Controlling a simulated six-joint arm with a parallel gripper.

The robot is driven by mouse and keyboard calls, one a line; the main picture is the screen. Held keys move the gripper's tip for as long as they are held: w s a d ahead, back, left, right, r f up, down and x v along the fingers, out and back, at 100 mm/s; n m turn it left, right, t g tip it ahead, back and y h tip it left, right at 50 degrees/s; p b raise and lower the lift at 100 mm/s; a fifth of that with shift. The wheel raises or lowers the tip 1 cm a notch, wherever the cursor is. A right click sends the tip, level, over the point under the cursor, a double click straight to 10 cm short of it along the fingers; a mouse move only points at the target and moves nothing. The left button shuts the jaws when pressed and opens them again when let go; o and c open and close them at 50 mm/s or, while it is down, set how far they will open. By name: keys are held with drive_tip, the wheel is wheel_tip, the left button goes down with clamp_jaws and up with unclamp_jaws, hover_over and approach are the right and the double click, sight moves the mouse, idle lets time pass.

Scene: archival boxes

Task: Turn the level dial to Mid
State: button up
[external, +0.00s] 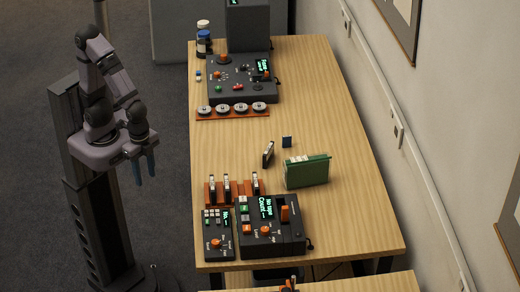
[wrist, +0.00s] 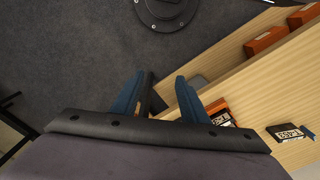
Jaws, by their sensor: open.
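My gripper (external: 145,170) is open and empty, with blue fingers pointing down over the floor left of the table. In the wrist view, both blue fingers of my gripper (wrist: 157,97) show apart with nothing between them. Orange dials show on several dark devices: one on the small near-left device (external: 217,241), one on the near-right device (external: 265,230), and some on the far device (external: 225,88). The labels are too small to tell which is the level dial or where it points. My gripper is well away from all of them.
A green box (external: 307,172), a dark upright cassette (external: 268,154) and a small blue item (external: 287,142) stand there. An orange rack (external: 240,190) sits behind the near devices; an orange tray (external: 233,112) with round reels lies farther back.

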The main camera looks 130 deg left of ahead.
drive_tip(key=w+a+r+n+t+y, duration=0.1)
drive_tip(key=w+a+r+n, duration=0.1)
drive_tip(key=w, duration=0.9)
drive_tip(key=w+a+r+n+t, duration=0.1)
drive_tip(key=w, duration=1)
drive_tip(key=n+t+y, duration=0.2)
drive_tip(key=n, duration=0.2)
approach(265, 229)
drive_tip(key=shift+p+x, duration=1.7)
drive_tip(key=shift+x, duration=2.25)
clamp_jaws()
